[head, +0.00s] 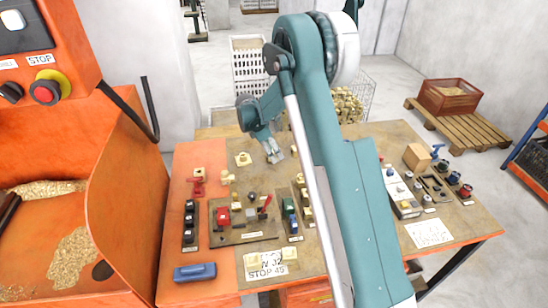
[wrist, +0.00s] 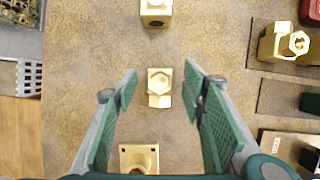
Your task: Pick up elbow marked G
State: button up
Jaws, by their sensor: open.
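My gripper (head: 274,152) is open and empty above the worktable in the head view. In the wrist view its two green-padded fingers (wrist: 160,78) point at the table, with a gap between them. A small brass fitting (wrist: 159,88) with a hexagonal end lies on the table in line with that gap, apart from both fingers. A second brass fitting (wrist: 156,12) lies beyond the fingertips. A third, with a square flange and a round opening (wrist: 139,158), lies nearer my palm. I cannot read a letter G on any fitting, so I cannot tell which is the marked elbow.
Brass parts (wrist: 284,43) sit on dark boards at the right of the wrist view. In the head view, a board with red and black parts (head: 243,232) and a blue item (head: 195,272) occupy the table front. An orange machine (head: 110,200) stands left.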

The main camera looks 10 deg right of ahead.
grip_shut()
jog(key=shift+r, duration=0.15)
jog(key=shift+r, duration=4.9)
